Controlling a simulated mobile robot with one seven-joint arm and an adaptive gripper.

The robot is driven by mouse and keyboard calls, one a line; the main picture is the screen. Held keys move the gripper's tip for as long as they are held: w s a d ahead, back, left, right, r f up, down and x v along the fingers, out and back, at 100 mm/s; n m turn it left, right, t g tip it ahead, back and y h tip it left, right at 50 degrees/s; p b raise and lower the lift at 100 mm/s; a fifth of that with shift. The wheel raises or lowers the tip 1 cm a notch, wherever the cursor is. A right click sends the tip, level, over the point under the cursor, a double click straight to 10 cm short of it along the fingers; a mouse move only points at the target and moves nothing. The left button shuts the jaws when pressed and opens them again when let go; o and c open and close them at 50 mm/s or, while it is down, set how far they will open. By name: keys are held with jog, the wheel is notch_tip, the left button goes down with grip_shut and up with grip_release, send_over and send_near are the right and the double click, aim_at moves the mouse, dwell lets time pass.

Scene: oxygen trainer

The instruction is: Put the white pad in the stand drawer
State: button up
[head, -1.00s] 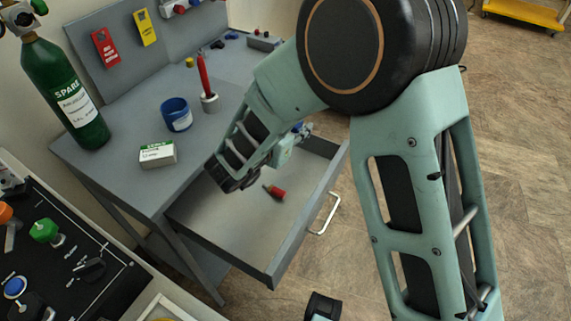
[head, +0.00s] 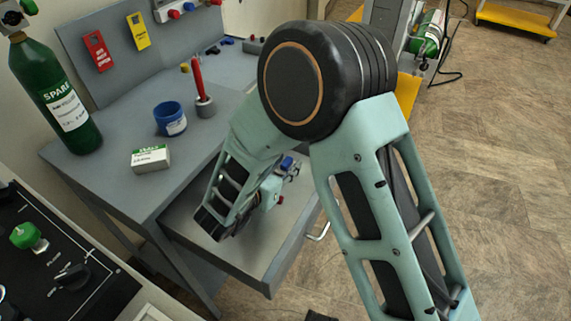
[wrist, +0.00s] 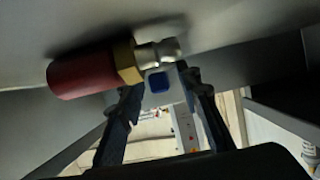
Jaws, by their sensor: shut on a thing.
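The stand drawer (head: 234,263) is pulled open at the side of the grey stand (head: 118,182). My gripper (wrist: 160,84) is shut on a small pale pad (wrist: 174,92) with a blue square on it, seen between the fingertips in the wrist view. In the head view my wrist is over the drawer and hides the fingers and most of what they hold. In the wrist view the pad is close to a red fitting with a brass and silver end (wrist: 88,74). I cannot tell whether the pad touches the drawer floor.
The red fitting lies in the drawer, mostly hidden in the head view. On the stand top are a white-green box (head: 150,158), a blue cup (head: 171,118), a red pen in a holder (head: 203,100) and a green cylinder (head: 62,105). The drawer's front floor looks clear.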

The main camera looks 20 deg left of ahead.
jog(key=shift+f, duration=0.2)
jog(key=o, duration=1.1)
jog(key=shift+c, duration=0.2)
jog(key=shift+r, duration=0.2)
jog(key=shift+s+a+r, duration=0.1)
jog(key=shift+s+r, duration=0.05)
jog(key=shift+s, duration=0.1)
jog(key=p+v, duration=0.1)
jog(key=v, duration=0.6)
jog(key=shift+p, duration=0.35)
